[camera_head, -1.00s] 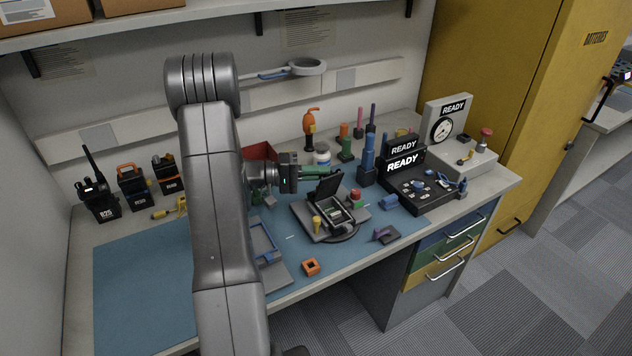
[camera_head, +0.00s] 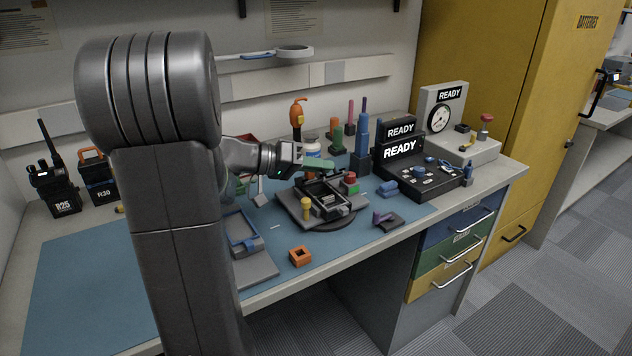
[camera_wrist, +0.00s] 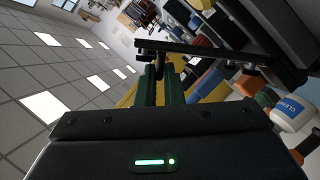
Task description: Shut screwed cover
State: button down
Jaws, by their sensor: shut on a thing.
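A radio fixture (camera_head: 290,210) with a dark open housing sits on the blue mat, with a yellow knob at its front left and a red and green knob at its right. My gripper (camera_head: 327,165) is above the back of the housing, its green fingers pointing right. In the wrist view the green fingers (camera_wrist: 161,85) are closed around a small dark part of the cover (camera_wrist: 215,53), which shows as a thin dark slanted plate. The cover's exact angle and its screws are hard to make out in the head view.
Behind are a white bottle (camera_head: 311,146) and upright coloured tools (camera_head: 361,140). At the right stands a black READY console (camera_head: 425,185). An orange square block (camera_head: 300,256) and a blue-framed tray (camera_head: 240,235) lie in front and left. The mat is clear at far left.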

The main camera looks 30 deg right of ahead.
aim_at(324, 179)
jog(key=s+f+m+b, duration=0.1)
jog(key=b, duration=0.3)
jog(key=f+m+t+b, duration=0.1)
jog(key=b, duration=0.2)
jog(key=shift+s+f+y+b, duration=0.3)
jog(key=shift+s+b, duration=0.1)
jog(key=m+b, duration=0.1)
jog(key=b, duration=0.2)
jog(key=s+f+t+b, duration=0.1)
jog(key=b, duration=0.2)
jog(key=shift+s+d+f+m, duration=0.1)
jog(key=shift+f+m, duration=0.15)
jog(key=shift+m, duration=0.15)
jog(key=shift+f+b, duration=0.2)
jog(key=shift+b, duration=0.55)
jog(key=shift+s+f+b, duration=0.15)
jog(key=shift+s+b, duration=0.05)
jog(key=shift+b, duration=0.4)
jog(key=c, duration=1.6)
grip_release()
jog(key=shift+o, duration=0.2)
